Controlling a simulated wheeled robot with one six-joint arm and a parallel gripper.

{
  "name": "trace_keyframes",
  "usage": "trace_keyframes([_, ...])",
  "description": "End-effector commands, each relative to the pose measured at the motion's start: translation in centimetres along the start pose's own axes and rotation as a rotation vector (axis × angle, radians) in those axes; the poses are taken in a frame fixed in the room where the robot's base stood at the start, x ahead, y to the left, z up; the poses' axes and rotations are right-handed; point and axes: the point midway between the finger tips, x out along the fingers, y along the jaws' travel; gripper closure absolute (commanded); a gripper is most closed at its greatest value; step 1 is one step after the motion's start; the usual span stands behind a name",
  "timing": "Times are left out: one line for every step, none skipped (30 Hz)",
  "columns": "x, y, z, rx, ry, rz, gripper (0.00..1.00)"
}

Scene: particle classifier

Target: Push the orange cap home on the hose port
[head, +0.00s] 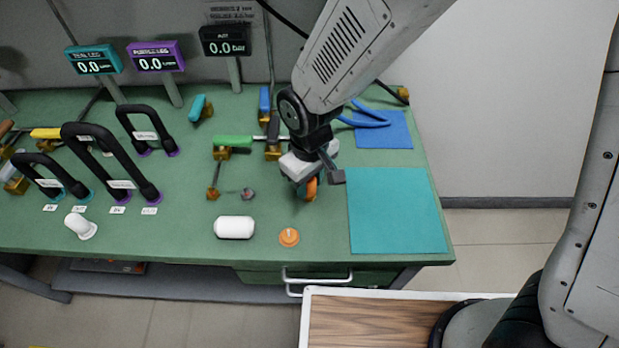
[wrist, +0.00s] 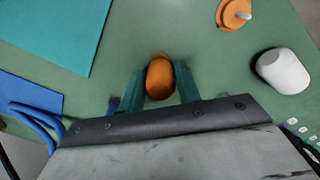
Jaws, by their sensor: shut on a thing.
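The orange cap (wrist: 160,78) is between the two teal fingers of my gripper (wrist: 159,84) in the wrist view, with a finger against each side. In the head view the cap (head: 311,188) shows at the tip of my gripper (head: 308,186), low over the green bench. My gripper is shut on it. I cannot make out the hose port for sure. Anything directly under the cap is hidden by the cap and fingers, so I cannot tell whether the cap touches a port.
A teal mat (head: 396,211) and blue mat (head: 384,130) lie right. Brass fittings with a green handle (head: 232,141) stand left; black hoses (head: 112,155) arch farther left.

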Motion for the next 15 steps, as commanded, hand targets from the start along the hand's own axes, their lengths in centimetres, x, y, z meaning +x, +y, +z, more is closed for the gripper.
trace_keyframes([0.19,-0.01,0.06,0.000,-0.002,0.000,0.89])
trace_keyframes([0.27,-0.01,0.06,0.000,-0.002,0.000,0.89])
trace_keyframes([0.37,-0.01,0.07,0.000,-0.002,0.000,0.89])
trace_keyframes([0.45,-0.01,0.08,0.000,-0.003,0.000,0.89])
trace_keyframes([0.53,-0.01,0.08,0.000,-0.003,0.000,0.89])
trace_keyframes([0.64,-0.01,0.09,0.000,-0.003,0.000,0.89])
trace_keyframes([0.72,-0.01,0.09,0.000,-0.003,0.000,0.89])
trace_keyframes([0.80,-0.01,0.09,0.000,-0.003,0.000,0.89])
trace_keyframes([0.90,-0.01,0.09,0.000,-0.003,0.000,0.89])
trace_keyframes([0.97,-0.01,0.09,0.000,-0.003,0.000,0.89])
trace_keyframes([0.99,-0.01,0.08,0.000,-0.002,0.000,0.64])
trace_keyframes([0.95,-0.01,0.07,0.000,-0.002,0.000,0.53])
trace_keyframes([0.95,-0.01,0.06,0.000,-0.002,0.000,0.44])
trace_keyframes([0.94,-0.01,0.06,0.000,-0.002,0.000,0.41])
trace_keyframes([0.94,-0.01,0.06,0.000,-0.002,0.000,0.41])
